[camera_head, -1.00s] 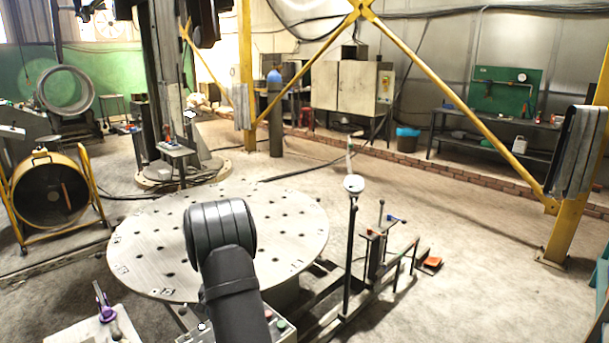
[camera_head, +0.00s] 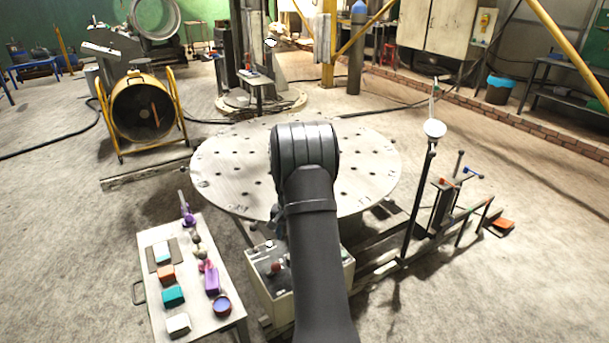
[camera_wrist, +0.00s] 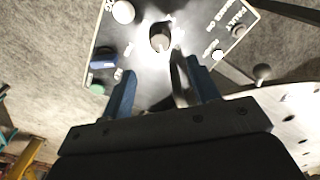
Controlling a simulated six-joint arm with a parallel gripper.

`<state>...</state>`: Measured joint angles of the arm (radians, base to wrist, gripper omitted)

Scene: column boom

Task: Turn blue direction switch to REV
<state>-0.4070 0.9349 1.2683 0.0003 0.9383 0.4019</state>
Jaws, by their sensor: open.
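The control box (camera_head: 262,284) stands at the front edge of the round table, partly hidden behind my arm in the head view. The wrist view shows its panel (camera_wrist: 137,62) close up, with a blue switch (camera_wrist: 103,61) at the left. The lettering beside the switch is too small to read, so its setting cannot be told. A round grey knob (camera_wrist: 160,38) lies just beyond the fingertips. The head view hides my gripper.
A white knob (camera_wrist: 123,12) and a green button (camera_wrist: 98,88) sit near the blue switch. The round perforated table (camera_head: 235,165) is behind the box. A small side table (camera_head: 223,327) with several coloured items stands left. A post stand (camera_head: 416,205) is right.

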